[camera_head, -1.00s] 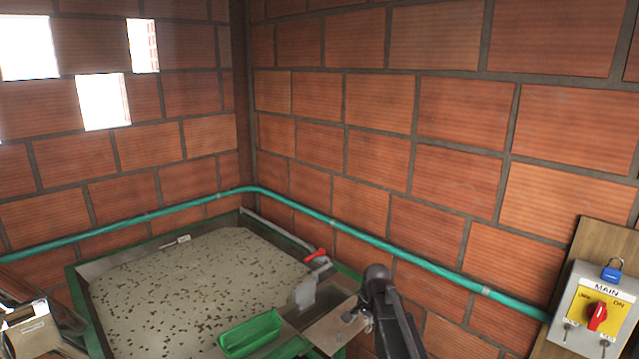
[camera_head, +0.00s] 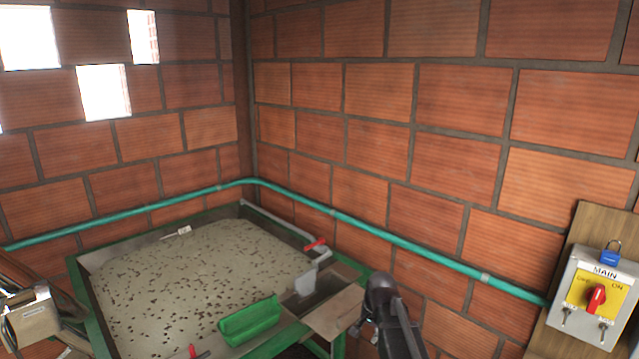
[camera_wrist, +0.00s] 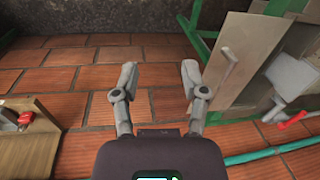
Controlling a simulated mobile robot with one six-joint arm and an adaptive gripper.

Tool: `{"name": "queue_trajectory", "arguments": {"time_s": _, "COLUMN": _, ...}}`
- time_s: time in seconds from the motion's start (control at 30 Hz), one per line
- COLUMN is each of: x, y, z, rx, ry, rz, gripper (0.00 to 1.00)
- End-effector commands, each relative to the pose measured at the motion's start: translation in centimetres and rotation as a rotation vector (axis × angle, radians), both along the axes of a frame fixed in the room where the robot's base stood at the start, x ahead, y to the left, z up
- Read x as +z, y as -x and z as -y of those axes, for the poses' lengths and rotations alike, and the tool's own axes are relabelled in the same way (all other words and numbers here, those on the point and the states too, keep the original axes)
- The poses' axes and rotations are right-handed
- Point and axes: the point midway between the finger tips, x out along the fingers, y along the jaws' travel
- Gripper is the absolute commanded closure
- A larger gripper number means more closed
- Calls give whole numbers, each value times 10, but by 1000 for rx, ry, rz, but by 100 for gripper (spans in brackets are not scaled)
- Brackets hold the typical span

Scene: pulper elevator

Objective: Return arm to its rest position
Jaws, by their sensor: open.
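My gripper (camera_wrist: 158,78) is open and empty in the wrist view, its two fingers spread apart over a red brick floor or wall surface. Nothing lies between the fingertips. In the head view my dark arm shows at the bottom, right of the green-framed tank; the fingers cannot be made out there.
A green-framed tank (camera_head: 85,302) of speckled grey material stands left, with a green tray (camera_head: 250,320) and a red-handled valve (camera_head: 315,244). A teal pipe (camera_head: 400,245) runs along the brick walls. A MAIN switch box (camera_head: 595,300) with a red knob and blue padlock is at right.

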Motion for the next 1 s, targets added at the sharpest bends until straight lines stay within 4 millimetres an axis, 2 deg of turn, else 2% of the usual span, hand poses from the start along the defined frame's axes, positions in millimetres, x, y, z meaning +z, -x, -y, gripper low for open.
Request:
{"name": "queue_trajectory", "arguments": {"time_s": 0.03, "x": -11, "y": 9, "z": 2, "rx": 19, "ry": 6, "rz": -2, "gripper": 43}}
{"name": "queue_trajectory", "arguments": {"time_s": 0.17, "x": -31, "y": 27, "z": 7, "rx": 85, "ry": 24, "rz": -6, "gripper": 43}}
{"name": "queue_trajectory", "arguments": {"time_s": 0.7, "x": -129, "y": 131, "z": 32, "rx": 466, "ry": 114, "rz": -50, "gripper": 43}}
{"name": "queue_trajectory", "arguments": {"time_s": 0.9, "x": -154, "y": 161, "z": 39, "rx": 583, "ry": 134, "rz": -67, "gripper": 43}}
{"name": "queue_trajectory", "arguments": {"time_s": 1.0, "x": -161, "y": 170, "z": 41, "rx": 619, "ry": 140, "rz": -73, "gripper": 43}}
